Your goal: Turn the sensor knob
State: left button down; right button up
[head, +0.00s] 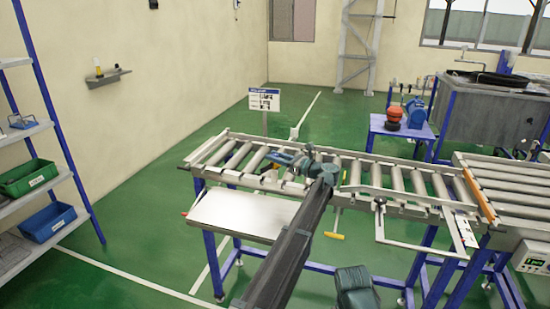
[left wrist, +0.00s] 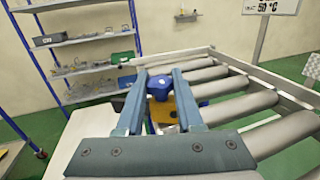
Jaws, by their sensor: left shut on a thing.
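The blue knob (left wrist: 158,87) sits above a yellow part (left wrist: 163,110) at the edge of the roller conveyor in the left wrist view. My left gripper (left wrist: 158,75) has one finger on each side of the knob and is shut on it. In the head view my left gripper (head: 278,158) reaches over the conveyor rollers, its fingers pointing left. The knob is too small to make out clearly there. A teal part of my own body shows at the bottom of the head view; no right gripper fingers are visible.
The roller conveyor (head: 235,138) runs across the middle, with a pale flat plate (head: 243,214) at its front. A sign (head: 264,100) stands behind it. A shelf with green (head: 28,178) and blue (head: 47,222) bins is at left. Green floor lies open behind the conveyor.

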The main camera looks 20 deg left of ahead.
pick_arm(q)
jog(key=shift+w+n+g+y, duration=0.15)
jog(key=shift+n+g+y, duration=0.25)
jog(key=shift+n+g, duration=0.6)
jog(key=shift+g, duration=0.5)
jog(key=c, duration=0.5)
grip_release()
jog(key=shift+c, duration=0.2)
jog(key=shift+d, duration=0.1)
jog(key=s+d, duration=0.2)
jog(key=d, duration=1.1)
jog(key=shift+d+f, duration=0.2)
jog(key=shift+f, duration=0.05)
jog(key=shift+s, duration=0.15)
